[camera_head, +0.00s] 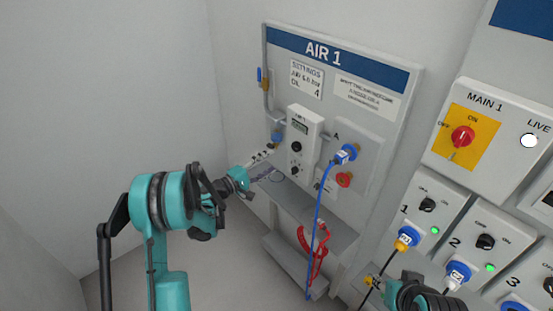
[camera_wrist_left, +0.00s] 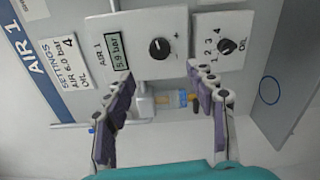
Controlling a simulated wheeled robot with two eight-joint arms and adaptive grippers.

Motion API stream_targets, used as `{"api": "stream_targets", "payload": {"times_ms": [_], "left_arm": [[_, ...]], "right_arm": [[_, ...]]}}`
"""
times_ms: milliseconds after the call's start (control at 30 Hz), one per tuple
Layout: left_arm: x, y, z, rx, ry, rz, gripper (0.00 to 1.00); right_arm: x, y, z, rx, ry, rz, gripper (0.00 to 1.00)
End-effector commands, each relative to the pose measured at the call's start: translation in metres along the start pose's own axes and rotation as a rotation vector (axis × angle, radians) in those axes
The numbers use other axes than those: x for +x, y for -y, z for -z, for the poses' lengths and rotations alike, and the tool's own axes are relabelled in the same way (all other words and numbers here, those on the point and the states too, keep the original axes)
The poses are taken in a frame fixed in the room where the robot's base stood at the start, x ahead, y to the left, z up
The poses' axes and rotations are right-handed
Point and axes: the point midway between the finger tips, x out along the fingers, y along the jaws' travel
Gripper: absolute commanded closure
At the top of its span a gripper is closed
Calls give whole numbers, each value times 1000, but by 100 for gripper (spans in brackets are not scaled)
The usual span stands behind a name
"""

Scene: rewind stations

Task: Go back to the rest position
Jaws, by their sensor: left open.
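My left gripper (camera_head: 260,158) reaches in from the left, in front of the lower left part of the AIR 1 panel (camera_head: 400,75). Its jaws are apart and empty. In the left wrist view, the two purple-padded fingers (camera_wrist_left: 162,98) stand open, with the pressure unit (camera_wrist_left: 145,40) and its 5.9 bar display beyond them. The OIL knob (camera_wrist_left: 225,47) is close to the right finger in that view. Between the fingers is a small clear and amber fitting (camera_wrist_left: 170,98). Part of my right arm shows at the bottom of the head view, but its fingertips do not.
A blue hose (camera_head: 318,220) hangs from the blue coupling (camera_head: 346,153) on the panel. A red coiled hose (camera_head: 318,255) hangs by the grey shelf (camera_head: 335,232). The MAIN 1 box (camera_head: 500,125) and numbered sockets are at right. Free room lies left, before the bare wall.

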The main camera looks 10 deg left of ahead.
Motion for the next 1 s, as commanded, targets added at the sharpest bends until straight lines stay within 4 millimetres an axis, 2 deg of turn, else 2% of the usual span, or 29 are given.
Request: {"api": "stream_targets", "payload": {"times_ms": [133,533,633,767,833,1000], "left_arm": [[-5,0,0,0,1,0,44],[-5,0,-1,1,1,2,44],[-3,-5,-8,18,5,25,44],[-2,-19,-34,91,20,120,44],[-4,-27,-55,152,32,195,44],[-26,-41,-109,322,63,390,44]], "right_arm": [[0,0,0,0,0,0,60],[0,0,0,0,0,0,60],[0,0,0,0,0,0,60],[0,0,0,0,0,0,60],[0,0,0,0,0,0,60],[0,0,0,0,0,0,60]]}}
